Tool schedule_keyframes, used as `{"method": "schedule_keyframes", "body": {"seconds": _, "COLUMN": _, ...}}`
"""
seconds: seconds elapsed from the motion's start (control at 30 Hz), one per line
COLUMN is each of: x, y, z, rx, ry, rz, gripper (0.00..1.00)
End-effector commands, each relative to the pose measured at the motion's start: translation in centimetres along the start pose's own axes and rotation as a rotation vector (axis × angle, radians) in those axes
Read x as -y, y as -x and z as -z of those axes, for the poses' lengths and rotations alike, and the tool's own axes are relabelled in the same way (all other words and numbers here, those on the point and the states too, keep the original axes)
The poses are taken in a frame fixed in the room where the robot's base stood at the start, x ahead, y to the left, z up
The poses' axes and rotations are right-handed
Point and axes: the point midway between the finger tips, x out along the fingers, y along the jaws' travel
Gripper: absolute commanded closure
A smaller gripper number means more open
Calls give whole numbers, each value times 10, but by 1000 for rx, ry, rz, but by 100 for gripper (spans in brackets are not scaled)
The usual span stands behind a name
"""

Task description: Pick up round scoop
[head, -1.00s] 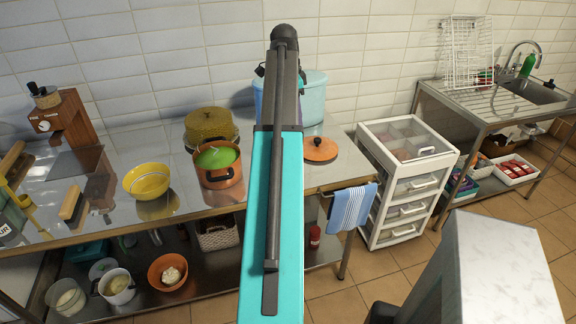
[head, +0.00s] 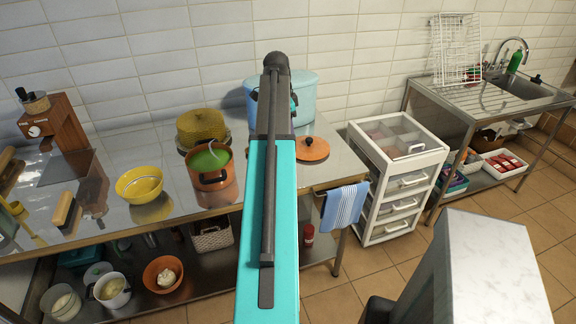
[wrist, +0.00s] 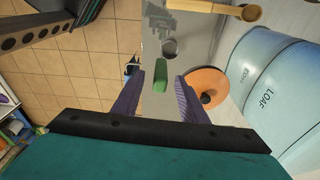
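A scoop with a green handle (wrist: 161,76) and a round grey metal bowl (wrist: 169,48) lies on the steel counter (wrist: 202,47) in the wrist view. It appears between and beyond the fingertips, apart from them. My gripper (wrist: 160,76) is open, with its two purple fingers spread and nothing between them. In the head view my arm covers the scoop and most of the gripper.
An orange lid (wrist: 221,80) lies close to the right finger; it also shows in the head view (head: 316,155). A blue bin marked LOAF (wrist: 280,75) stands beyond it. A wooden utensil (wrist: 215,9) lies above the scoop. The copper pot (head: 217,188) stands left of my arm.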

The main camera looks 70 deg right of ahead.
Motion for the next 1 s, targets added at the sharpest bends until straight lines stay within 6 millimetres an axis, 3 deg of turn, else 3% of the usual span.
{"method": "schedule_keyframes", "body": {"seconds": 0.2, "x": 0, "y": -16, "z": 0, "rx": 0, "ry": 0, "rz": -1, "gripper": 61}}
{"method": "schedule_keyframes", "body": {"seconds": 0.73, "x": 0, "y": -20, "z": -1, "rx": 0, "ry": 1, "rz": 0, "gripper": 61}}
{"method": "schedule_keyframes", "body": {"seconds": 1.0, "x": 0, "y": -38, "z": -1, "rx": 1, "ry": 1, "rz": -2, "gripper": 61}}
